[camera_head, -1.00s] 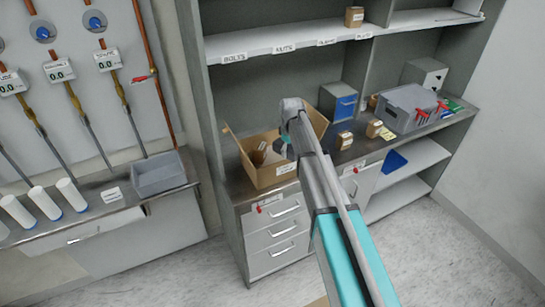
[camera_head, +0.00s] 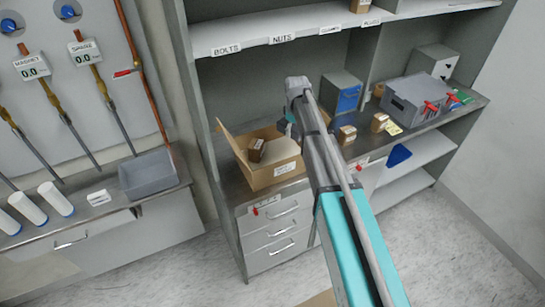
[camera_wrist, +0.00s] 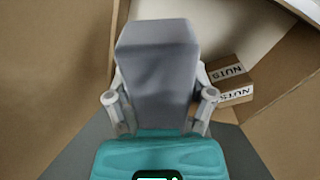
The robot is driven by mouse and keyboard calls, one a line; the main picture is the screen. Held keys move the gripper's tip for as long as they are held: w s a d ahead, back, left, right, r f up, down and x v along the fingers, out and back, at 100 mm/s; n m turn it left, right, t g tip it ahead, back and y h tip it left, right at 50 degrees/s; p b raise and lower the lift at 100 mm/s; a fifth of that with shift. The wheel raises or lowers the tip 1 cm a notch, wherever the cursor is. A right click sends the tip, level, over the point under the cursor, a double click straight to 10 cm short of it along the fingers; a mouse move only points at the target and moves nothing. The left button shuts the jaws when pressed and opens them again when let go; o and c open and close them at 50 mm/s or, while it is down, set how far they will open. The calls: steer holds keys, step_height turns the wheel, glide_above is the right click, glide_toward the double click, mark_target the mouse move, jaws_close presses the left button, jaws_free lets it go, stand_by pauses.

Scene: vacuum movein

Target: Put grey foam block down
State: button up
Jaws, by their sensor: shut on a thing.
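The grey foam block (camera_wrist: 157,72) is between the two fingers of my gripper (camera_wrist: 161,97) in the wrist view, gripped from both sides. It is held over the open cardboard box (camera_head: 277,177), whose brown walls fill both sides of the wrist view (camera_wrist: 55,80). I cannot tell whether the block touches the box floor.
A small brown carton marked NUTS (camera_wrist: 232,82) lies inside the cardboard box, right of the block in the wrist view. On the counter, small cartons (camera_head: 346,135), a blue-fronted drawer unit (camera_head: 343,93) and a grey case (camera_head: 410,98) stand to the right. A shelf (camera_head: 290,30) runs above.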

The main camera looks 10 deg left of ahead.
steer(key=shift+a, duration=0.35)
steer(key=shift+f, duration=0.1)
steer(key=shift+s+f, duration=0.1)
steer(key=shift+f, duration=0.05)
steer(key=b, duration=0.6)
glide_above(290, 154)
step_height(290, 154, down, 6)
steer(key=shift+r, duration=0.1)
steer(key=shift+f+b, duration=1.9)
steer(key=shift+b, duration=0.15)
steer(key=shift+f, duration=0.15)
steer(key=o, duration=0.8)
steer(key=shift+c, duration=0.2)
